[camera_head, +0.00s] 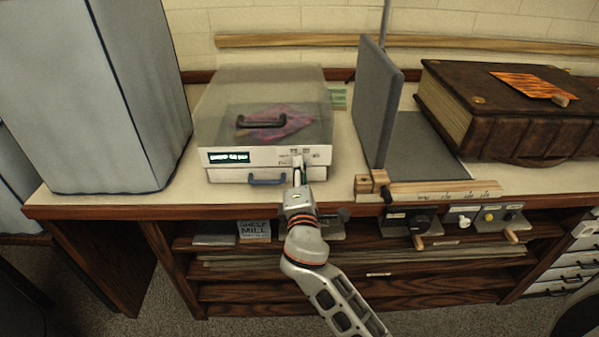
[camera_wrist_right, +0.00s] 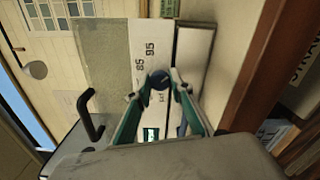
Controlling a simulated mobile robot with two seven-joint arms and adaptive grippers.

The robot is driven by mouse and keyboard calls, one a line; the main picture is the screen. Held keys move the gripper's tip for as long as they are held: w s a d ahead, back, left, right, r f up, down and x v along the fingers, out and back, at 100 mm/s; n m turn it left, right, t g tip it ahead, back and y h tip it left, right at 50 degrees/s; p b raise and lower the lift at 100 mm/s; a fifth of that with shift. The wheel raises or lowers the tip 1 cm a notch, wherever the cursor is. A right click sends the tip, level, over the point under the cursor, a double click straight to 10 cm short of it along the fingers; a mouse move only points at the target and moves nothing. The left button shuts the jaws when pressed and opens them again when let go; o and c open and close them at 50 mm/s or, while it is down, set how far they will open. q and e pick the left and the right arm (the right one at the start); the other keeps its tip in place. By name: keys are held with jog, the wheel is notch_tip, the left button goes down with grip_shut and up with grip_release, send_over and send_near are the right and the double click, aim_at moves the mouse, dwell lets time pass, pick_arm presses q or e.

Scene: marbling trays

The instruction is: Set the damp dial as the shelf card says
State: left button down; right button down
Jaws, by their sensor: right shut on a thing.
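The damp box (camera_head: 215,120) is a pale cabinet with a clear lid, on the bench left of centre, with a lit display (camera_head: 229,157) on its front. The damp dial (camera_wrist_right: 160,78) is a small dark blue knob in the right wrist view, beside printed marks such as 85 and 95. My right gripper (camera_head: 298,167) is at the box front; the right wrist view shows its fingers (camera_wrist_right: 160,92) shut on the dial from both sides. The dial's pointer is not readable. A pale card (camera_head: 254,230) reading "SHELF MILL" stands on the shelf below; its smaller text is unreadable. My left gripper is out of view.
A blue drawer handle (camera_head: 267,180) is just left of my right gripper. A control panel with knobs (camera_head: 462,215) is under the bench edge. A tall grey block (camera_head: 95,100) stands left.

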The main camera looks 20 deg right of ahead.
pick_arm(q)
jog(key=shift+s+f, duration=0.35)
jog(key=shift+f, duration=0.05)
pick_arm(e)
jog(key=shift+m, duration=0.4)
jog(key=c, duration=1.8)
grip_release()
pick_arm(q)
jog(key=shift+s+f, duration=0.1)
pick_arm(e)
jog(key=shift+s, duration=0.1)
jog(key=v, duration=0.7)
jog(key=shift+s, duration=0.15)
